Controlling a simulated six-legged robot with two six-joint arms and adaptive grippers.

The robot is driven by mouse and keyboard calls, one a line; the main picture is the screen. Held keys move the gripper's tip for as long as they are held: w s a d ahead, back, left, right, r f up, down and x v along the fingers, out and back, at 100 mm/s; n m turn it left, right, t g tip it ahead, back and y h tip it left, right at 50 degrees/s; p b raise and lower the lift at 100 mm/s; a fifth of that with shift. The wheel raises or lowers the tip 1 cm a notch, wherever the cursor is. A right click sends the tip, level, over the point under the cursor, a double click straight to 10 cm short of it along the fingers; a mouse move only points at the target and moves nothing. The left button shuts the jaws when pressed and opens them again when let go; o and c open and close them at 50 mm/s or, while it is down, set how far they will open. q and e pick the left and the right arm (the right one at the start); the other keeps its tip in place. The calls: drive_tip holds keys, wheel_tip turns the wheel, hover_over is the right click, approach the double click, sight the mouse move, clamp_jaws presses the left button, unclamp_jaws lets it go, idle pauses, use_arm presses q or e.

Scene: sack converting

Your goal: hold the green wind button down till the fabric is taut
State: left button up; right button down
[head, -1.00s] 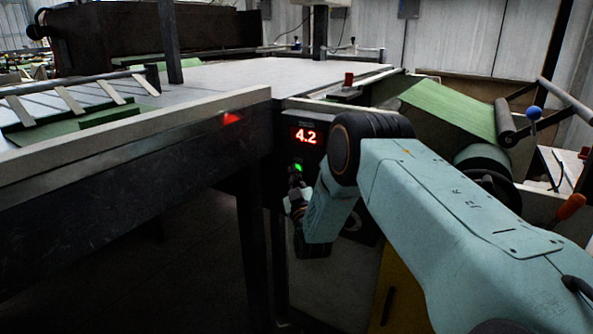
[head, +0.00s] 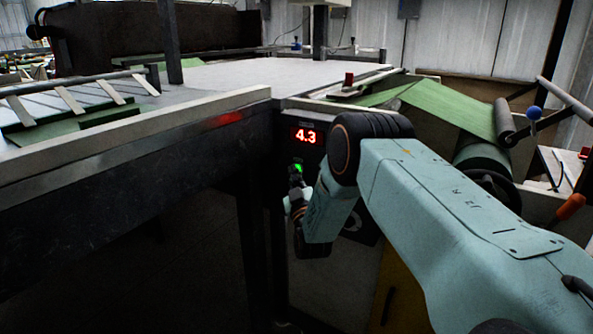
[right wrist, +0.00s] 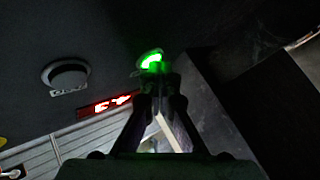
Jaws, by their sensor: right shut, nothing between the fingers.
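The green wind button (head: 297,168) glows on the dark panel under the table's corner, and it also shows lit in the right wrist view (right wrist: 151,61). My right gripper (head: 296,182) is shut and empty, its fingertips at the button in the right wrist view (right wrist: 163,82). The tips overlap the button's lower edge; how far it is pressed I cannot tell. A red display (head: 306,136) above the button reads 4.3. The green fabric (head: 450,108) runs from the roller at right toward the table and looks mostly flat, its left part partly hidden. My left gripper is not in view.
The pale table (head: 235,80) fills the left and back, with a thick front rail (head: 150,125). A roller (head: 505,122) and a blue knob (head: 534,113) stand at right. A red knob (head: 349,78) sits on the table's right edge. A round dark knob (right wrist: 66,73) is on the panel.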

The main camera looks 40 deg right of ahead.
drive_tip(key=shift+a, duration=0.1)
idle(0.8)
drive_tip(key=shift+s+a+p, duration=0.35)
drive_tip(key=shift+a+p, duration=0.05)
drive_tip(key=shift+a, duration=0.3)
drive_tip(key=a, duration=0.1)
drive_tip(key=s+a+p, duration=0.1)
drive_tip(key=a, duration=0.1)
drive_tip(key=s+a, duration=0.1)
drive_tip(key=shift+a+p, duration=0.3)
drive_tip(key=shift+w, duration=0.1)
idle(0.8)
